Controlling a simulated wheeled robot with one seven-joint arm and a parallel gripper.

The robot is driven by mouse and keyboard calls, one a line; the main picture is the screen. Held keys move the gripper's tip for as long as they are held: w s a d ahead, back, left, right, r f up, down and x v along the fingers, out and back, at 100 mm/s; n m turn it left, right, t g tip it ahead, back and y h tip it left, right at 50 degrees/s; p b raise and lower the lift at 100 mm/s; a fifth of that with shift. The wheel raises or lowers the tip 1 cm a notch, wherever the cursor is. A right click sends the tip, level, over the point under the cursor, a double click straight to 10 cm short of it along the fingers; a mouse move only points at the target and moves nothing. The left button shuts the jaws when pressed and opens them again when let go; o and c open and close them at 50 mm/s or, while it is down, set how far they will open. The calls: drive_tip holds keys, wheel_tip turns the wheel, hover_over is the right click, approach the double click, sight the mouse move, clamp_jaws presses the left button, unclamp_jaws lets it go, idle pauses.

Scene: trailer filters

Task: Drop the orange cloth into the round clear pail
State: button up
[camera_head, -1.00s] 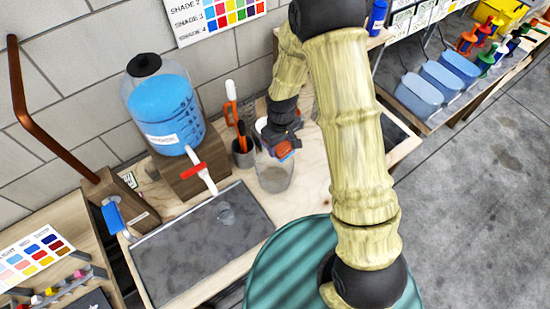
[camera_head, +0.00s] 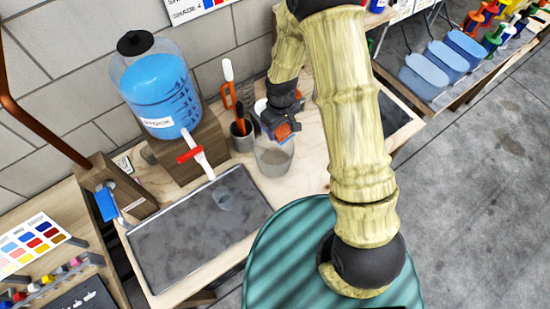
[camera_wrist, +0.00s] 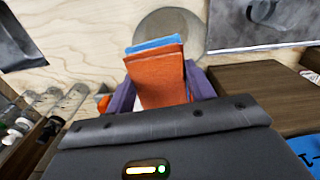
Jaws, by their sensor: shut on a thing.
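My gripper (camera_wrist: 160,88) is shut on the orange cloth (camera_wrist: 158,75), a folded piece with a blue layer along its far edge. The cloth also shows as a small orange patch in the head view (camera_head: 284,133). The round clear pail (camera_head: 272,163) stands on the wooden bench, and my gripper is over or just beside its top. In the wrist view a grey round shape behind the cloth looks like the pail (camera_wrist: 190,24). The cloth partly covers it. I cannot tell whether the cloth is wholly inside the rim's outline.
A blue-filled dispenser (camera_head: 160,95) with a red-handled tap stands on a wooden block left of the pail. A dark cup of tools (camera_head: 242,138) is close beside the pail. A grey tray (camera_head: 190,240) lies in front. Blue containers (camera_head: 430,75) line the right shelf.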

drive_tip(key=shift+f+b, duration=0.6)
drive_tip(key=shift+f, duration=0.8)
drive_tip(key=o, duration=1.1)
drive_tip(key=shift+r, duration=0.15)
wheel_tip(320, 180, up, 17)
drive_tip(key=b, duration=0.3)
drive_tip(key=shift+b, duration=0.3)
drive_tip(key=shift+r, duration=0.1)
drive_tip(key=s+d+f+m+t, duration=0.1)
drive_tip(key=s+d+m+t, duration=0.1)
drive_tip(key=s+d+m, duration=0.5)
drive_tip(key=s+d, duration=0.4)
drive_tip(key=d, duration=0.1)
drive_tip(key=shift+s+d+m+t, duration=0.2)
drive_tip(key=shift+d+m+t, duration=0.1)
drive_tip(key=shift+d+m, duration=0.1)
